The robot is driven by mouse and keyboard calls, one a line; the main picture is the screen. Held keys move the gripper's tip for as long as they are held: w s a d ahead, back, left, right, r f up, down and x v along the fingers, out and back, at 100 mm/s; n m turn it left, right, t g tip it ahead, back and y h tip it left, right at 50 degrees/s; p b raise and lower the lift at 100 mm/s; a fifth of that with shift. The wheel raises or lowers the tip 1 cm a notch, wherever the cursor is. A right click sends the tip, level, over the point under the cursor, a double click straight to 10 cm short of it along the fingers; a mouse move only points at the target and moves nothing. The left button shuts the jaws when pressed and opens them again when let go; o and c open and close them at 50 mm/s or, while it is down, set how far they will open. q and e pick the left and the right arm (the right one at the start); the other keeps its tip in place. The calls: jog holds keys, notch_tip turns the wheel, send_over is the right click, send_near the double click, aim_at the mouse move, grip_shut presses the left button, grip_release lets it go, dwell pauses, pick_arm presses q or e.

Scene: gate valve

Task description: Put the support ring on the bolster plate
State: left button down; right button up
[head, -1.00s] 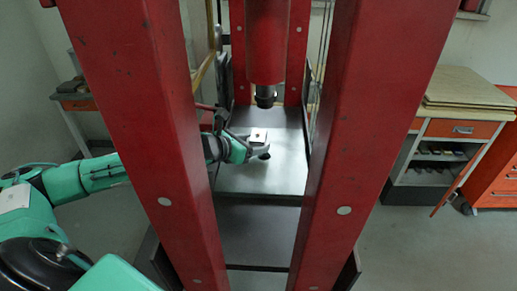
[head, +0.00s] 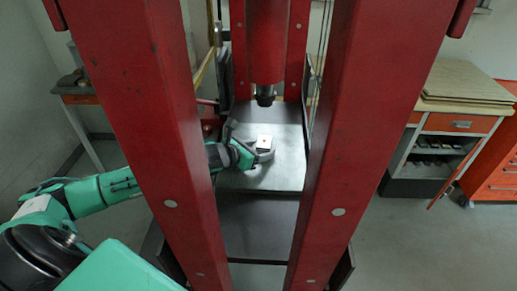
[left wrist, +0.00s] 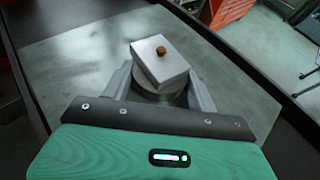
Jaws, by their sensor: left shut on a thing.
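The bolster plate (head: 285,178) is a flat grey metal slab between the red press columns; it also fills much of the left wrist view (left wrist: 65,65). My left gripper (head: 262,152) is low over the plate, its fingers closed around a round grey ring (left wrist: 158,98), which I take as the support ring. A grey block (head: 264,142) with a brown knob on top covers most of the ring; it shows larger in the left wrist view (left wrist: 162,65). I cannot tell whether the ring touches the plate. My right gripper is out of view.
Red front columns (head: 135,110) and (head: 375,110) stand on both sides of the plate. The red press ram (head: 266,50) hangs above its back part. The plate's front and right parts are clear. A workbench (head: 450,110) stands at the right.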

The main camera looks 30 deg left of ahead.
pick_arm(q)
jog(key=shift+c, duration=2.2)
grip_release()
jog(key=shift+f, duration=0.1)
